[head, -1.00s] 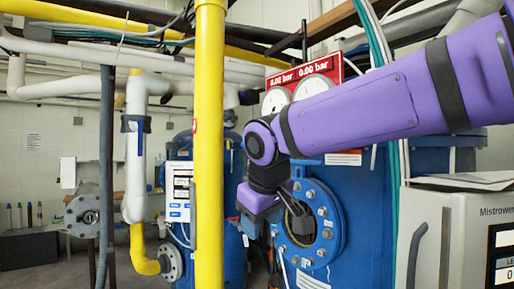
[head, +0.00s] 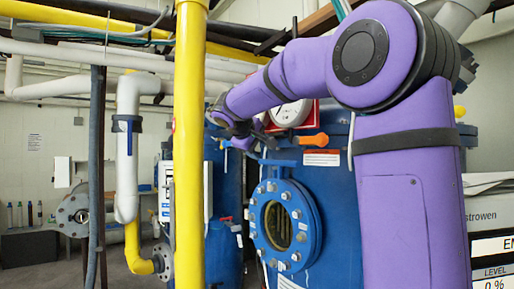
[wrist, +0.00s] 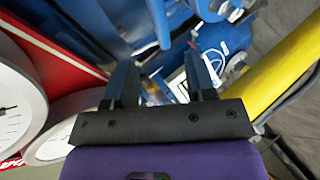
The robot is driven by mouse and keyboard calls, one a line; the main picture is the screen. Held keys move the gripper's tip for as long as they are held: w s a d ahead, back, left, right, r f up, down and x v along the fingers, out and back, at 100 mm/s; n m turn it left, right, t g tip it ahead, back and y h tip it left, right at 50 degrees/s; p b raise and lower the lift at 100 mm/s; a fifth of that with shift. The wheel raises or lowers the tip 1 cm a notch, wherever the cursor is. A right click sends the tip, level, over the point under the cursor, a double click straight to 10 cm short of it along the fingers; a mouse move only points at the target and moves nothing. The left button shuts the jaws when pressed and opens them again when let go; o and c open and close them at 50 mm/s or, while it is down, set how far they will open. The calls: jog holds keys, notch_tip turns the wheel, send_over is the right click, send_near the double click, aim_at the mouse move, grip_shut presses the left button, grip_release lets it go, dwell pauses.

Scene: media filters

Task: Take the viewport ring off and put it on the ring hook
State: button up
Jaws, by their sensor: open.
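The viewport (head: 278,226) is on the front of the blue tank in the head view, a round dark opening with a yellowish inner edge. A blue bolted ring (head: 301,222) surrounds it. I cannot tell whether this is the ring the task names. My gripper (head: 243,138) is above and left of the viewport, partly hidden near the gauges. In the wrist view my gripper (wrist: 160,78) is open, with its dark fingers apart and nothing visibly held. I cannot identify the ring hook in either view.
The yellow vertical pipe (head: 189,150) stands left of the viewport and also crosses the right of the wrist view (wrist: 285,85). Pressure gauges (head: 290,113) on a red panel are close to my gripper. An orange handle (head: 314,140) is above the viewport.

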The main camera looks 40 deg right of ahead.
aim_at(265, 163)
jog(key=x, duration=1)
jog(key=shift+w+d, duration=0.1)
grip_shut()
jog(key=shift+f, duration=0.1)
dwell(1.1)
jog(key=c, duration=0.7)
grip_release()
grip_shut()
jog(key=shift+a, duration=0.85)
dwell(0.5)
